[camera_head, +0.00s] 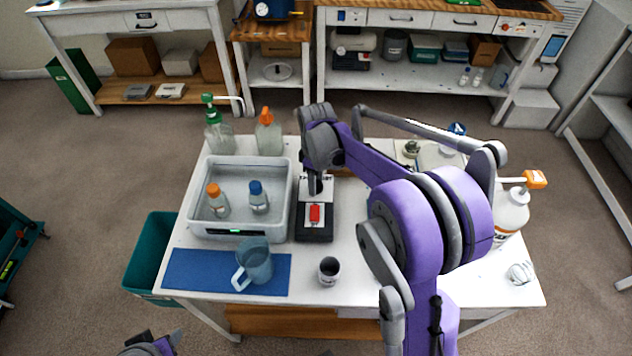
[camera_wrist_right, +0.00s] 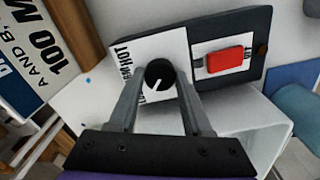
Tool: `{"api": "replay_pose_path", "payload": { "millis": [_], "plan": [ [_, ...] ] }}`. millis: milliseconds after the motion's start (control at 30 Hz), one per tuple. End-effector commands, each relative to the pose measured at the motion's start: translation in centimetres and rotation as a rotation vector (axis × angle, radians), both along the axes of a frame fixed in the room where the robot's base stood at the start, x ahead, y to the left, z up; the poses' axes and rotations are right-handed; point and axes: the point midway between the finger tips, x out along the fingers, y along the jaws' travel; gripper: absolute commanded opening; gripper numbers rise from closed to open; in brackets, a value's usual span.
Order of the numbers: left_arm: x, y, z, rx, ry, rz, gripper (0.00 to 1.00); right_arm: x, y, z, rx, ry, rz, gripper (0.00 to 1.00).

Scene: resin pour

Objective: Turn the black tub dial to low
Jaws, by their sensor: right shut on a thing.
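The black dial (camera_wrist_right: 159,74) sits on a white label plate on the dark control box (camera_head: 314,236), right of the grey tub (camera_head: 242,233). In the right wrist view its white pointer line slants toward the lower left. Nearby lettering reads partly as HOT; the rest is too small or covered. My right gripper (camera_wrist_right: 157,76) is shut on the dial, one finger on each side; in the head view, the gripper (camera_head: 316,186) hides the dial. A red switch (camera_head: 314,214) is on the same box. Part of my left arm (camera_head: 150,346) shows at the bottom left edge; its jaws are unclear.
An orange-capped bottle (camera_head: 217,200) and a blue-capped bottle (camera_head: 258,197) stand in the tub. A jug (camera_head: 255,262) stands on the blue mat (camera_head: 190,268), and a dark cup (camera_head: 329,270) is in front of the box. Pump bottles stand behind the tub.

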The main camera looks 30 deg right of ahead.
Motion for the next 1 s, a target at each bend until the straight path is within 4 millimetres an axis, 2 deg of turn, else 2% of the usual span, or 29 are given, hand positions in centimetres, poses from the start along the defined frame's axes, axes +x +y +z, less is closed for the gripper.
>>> {"api": "replay_pose_path", "payload": {
  "millis": [567,600,733,1000],
  "plan": [
    [-0.03,0.00,-0.10,0.000,0.001,0.000,0.50,-0.02,-0.01,0.02,0.000,0.000,0.032,0.00],
    [-0.03,0.00,-0.10,0.000,0.001,0.000,0.50,-0.02,-0.01,0.01,0.000,0.000,0.032,0.54],
    [-0.03,0.00,-0.10,0.000,0.001,0.000,0.50,-0.02,-0.01,0.01,0.000,0.000,0.031,0.78],
    [-0.03,0.00,-0.10,0.000,0.001,0.000,0.50,-0.01,-0.01,0.03,0.000,0.000,0.031,0.79]
  ]
}}
